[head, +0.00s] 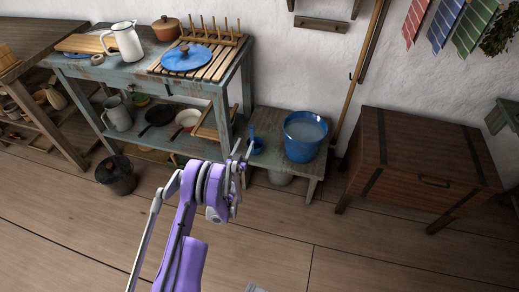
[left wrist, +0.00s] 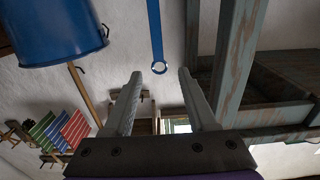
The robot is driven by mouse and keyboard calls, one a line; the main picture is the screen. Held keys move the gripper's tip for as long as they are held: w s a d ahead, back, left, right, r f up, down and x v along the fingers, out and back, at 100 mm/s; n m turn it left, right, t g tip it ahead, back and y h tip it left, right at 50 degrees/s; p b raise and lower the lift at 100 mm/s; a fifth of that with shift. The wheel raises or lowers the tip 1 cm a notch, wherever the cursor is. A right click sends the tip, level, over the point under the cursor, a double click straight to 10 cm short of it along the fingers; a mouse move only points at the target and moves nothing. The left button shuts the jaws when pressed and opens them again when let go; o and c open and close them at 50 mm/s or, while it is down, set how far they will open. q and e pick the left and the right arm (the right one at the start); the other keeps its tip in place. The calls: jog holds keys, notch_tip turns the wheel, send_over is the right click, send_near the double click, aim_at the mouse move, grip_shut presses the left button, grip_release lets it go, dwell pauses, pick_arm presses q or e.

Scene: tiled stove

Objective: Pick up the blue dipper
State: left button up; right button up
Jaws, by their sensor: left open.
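The blue dipper (head: 257,146) stands on the low wooden bench beside the blue bucket, its handle pointing up. In the left wrist view its long blue handle (left wrist: 155,32) comes down from the top edge and ends in a ring, in line with the gap between my fingertips. My left gripper (head: 241,150) is open and empty, close to the dipper in the head view, and partly in front of the scene there. The left wrist view shows both fingers of the left gripper (left wrist: 159,74) apart. The dipper's cup is out of the wrist view.
The blue bucket (head: 303,143) stands on the bench (head: 264,115), right of the dipper; the bucket (left wrist: 58,38) fills the wrist view's upper left. A worn blue-grey table (head: 222,98) stands close on the left. A wooden chest (head: 420,160) is on the right. The floor in front is clear.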

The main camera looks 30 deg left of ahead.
aim_at(251, 131)
pick_arm(q)
jog(key=x, duration=0.4)
jog(key=shift+w+a, duration=0.15)
jog(key=shift+w, duration=0.15)
jog(key=x, duration=0.5)
jog(key=shift+w+f+b, duration=0.1)
jog(key=shift+f+b, duration=0.1)
jog(key=shift+b, duration=0.2)
grip_shut()
